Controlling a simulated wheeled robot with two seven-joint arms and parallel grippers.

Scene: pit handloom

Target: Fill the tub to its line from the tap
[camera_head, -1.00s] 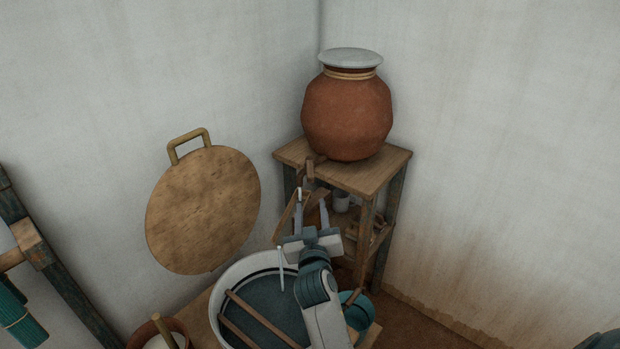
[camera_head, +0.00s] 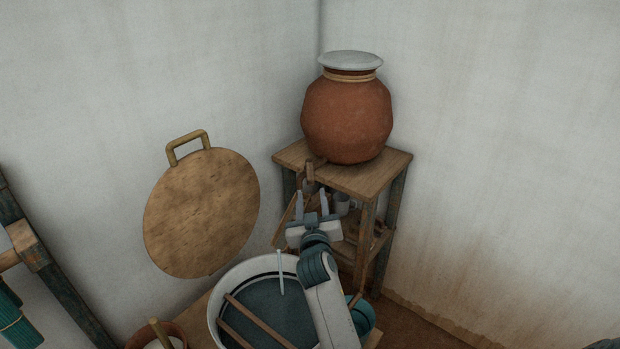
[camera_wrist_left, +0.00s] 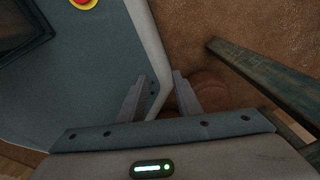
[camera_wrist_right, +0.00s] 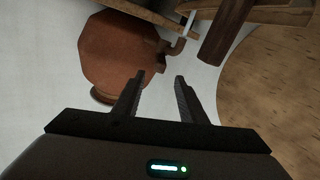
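The tub (camera_head: 215,317) is white-walled with dark liquid inside and stands low at the front. Two wooden sticks lie across it, and a thin pale rod (camera_head: 281,272) stands at its inner side. I cannot make out its line. The wooden tap (camera_head: 310,172) juts from the base of the clay pot (camera_head: 347,118). The right wrist view shows the tap (camera_wrist_right: 172,46) with a thin pale strip (camera_wrist_right: 188,24) at its spout, perhaps water. My right gripper (camera_head: 312,195) is open and empty just below the tap. My left gripper (camera_wrist_left: 153,80) is open and empty, outside the head view.
The pot stands on a wooden stand (camera_head: 372,181) in the corner, with small items on its lower shelf. A round wooden board (camera_head: 202,215) leans on the wall. A teal bowl (camera_head: 362,315) sits right of the tub, a brown pot (camera_head: 178,333) left of it.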

